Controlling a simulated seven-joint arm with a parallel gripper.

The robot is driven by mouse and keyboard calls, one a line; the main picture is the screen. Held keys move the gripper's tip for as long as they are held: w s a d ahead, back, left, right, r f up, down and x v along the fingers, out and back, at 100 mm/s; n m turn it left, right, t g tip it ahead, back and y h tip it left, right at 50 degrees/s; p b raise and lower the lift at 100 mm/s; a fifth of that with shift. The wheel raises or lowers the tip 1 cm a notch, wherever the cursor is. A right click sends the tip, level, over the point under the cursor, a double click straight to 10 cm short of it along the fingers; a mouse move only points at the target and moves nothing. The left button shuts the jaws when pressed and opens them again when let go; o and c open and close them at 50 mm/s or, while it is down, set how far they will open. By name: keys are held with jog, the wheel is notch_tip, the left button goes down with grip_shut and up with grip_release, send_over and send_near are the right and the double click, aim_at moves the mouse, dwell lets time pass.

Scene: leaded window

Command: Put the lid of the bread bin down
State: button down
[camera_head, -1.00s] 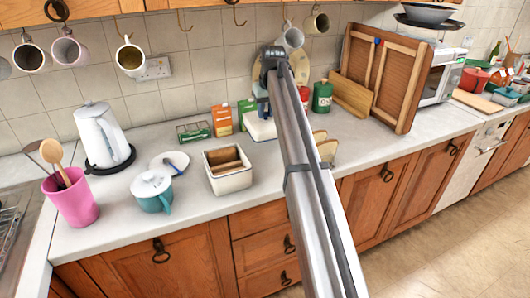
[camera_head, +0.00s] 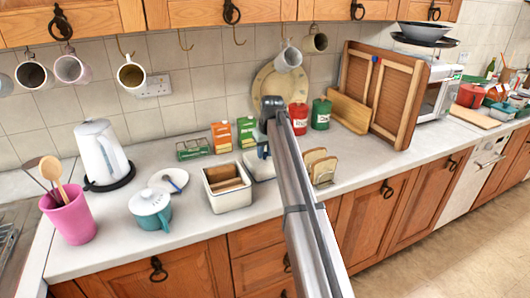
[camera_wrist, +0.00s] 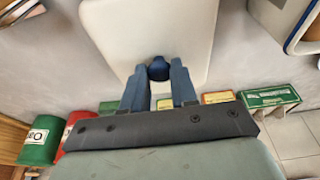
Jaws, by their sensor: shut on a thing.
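The bread bin's lid is white with a dark blue knob. In the wrist view the lid (camera_wrist: 150,40) fills the upper middle, and my gripper (camera_wrist: 158,78) is shut on its knob. In the head view the lid (camera_head: 258,167) is partly hidden behind my arm, low over or on the worktop, just right of the bread bin; I cannot tell whether it touches. The bread bin (camera_head: 230,200) is a white open box with brown loaves inside. Its corner shows at the upper right of the wrist view (camera_wrist: 275,25).
A toast rack (camera_head: 320,168) stands right of the lid. Red (camera_head: 299,117) and green (camera_head: 321,113) tins and several cartons (camera_head: 222,137) stand behind, near the tiled wall. A teal pot (camera_head: 151,212) stands left of the bin. Mugs hang above.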

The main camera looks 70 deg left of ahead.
aim_at(269, 164)
jog(key=shift+f, duration=0.3)
jog(key=c, duration=0.9)
grip_release()
jog(key=v, duration=1.2)
jog(key=shift+r, duration=0.2)
